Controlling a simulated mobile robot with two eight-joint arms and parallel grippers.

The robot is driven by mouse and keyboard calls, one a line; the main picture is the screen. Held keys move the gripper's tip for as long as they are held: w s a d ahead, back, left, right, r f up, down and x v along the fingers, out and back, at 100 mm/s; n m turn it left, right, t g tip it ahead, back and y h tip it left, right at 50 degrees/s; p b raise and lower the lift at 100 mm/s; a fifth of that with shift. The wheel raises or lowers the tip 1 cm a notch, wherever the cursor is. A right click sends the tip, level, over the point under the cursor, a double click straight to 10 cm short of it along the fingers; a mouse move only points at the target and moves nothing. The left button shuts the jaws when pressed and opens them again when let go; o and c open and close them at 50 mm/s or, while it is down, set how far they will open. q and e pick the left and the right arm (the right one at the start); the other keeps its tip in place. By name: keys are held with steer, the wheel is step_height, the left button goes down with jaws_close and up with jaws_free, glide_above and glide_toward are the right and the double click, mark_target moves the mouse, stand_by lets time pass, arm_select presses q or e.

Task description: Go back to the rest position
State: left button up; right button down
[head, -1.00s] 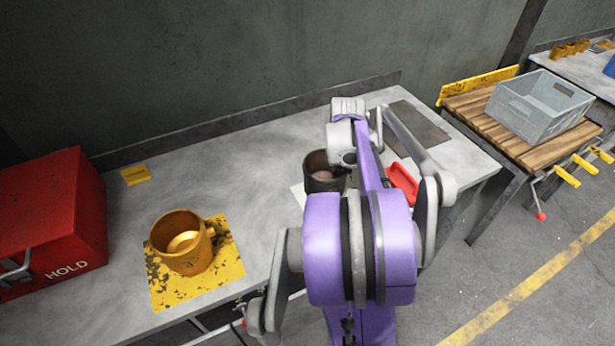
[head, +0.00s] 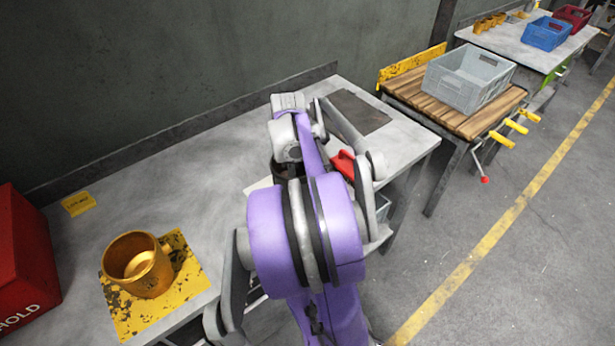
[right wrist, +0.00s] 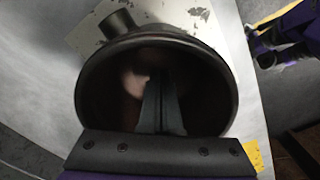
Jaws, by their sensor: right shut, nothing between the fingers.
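My right arm, purple and grey, reaches over the workbench (head: 225,135) in the head view; its fingertips are hidden there. In the right wrist view my right gripper (right wrist: 163,78) is shut and empty. Its fingers point at the open mouth of a dark round cup (right wrist: 85,85), overlapping its inside; I cannot tell how deep they are or whether they touch it. In the head view the dark cup (head: 283,172) is mostly hidden behind my arm. My left gripper is in neither view.
A golden mug (head: 135,262) stands on a worn yellow mat (head: 190,275). A red HOLD box (head: 25,265) is at the left edge. A red object (head: 343,163) lies beyond my arm. A grey crate (head: 465,85) sits on a wooden table (head: 400,88). Open floor (head: 480,235) lies at right.

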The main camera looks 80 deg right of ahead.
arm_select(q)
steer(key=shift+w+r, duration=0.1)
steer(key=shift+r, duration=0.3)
arm_select(e)
step_height(320, 180, up, 10)
steer(key=shift+s, duration=0.15)
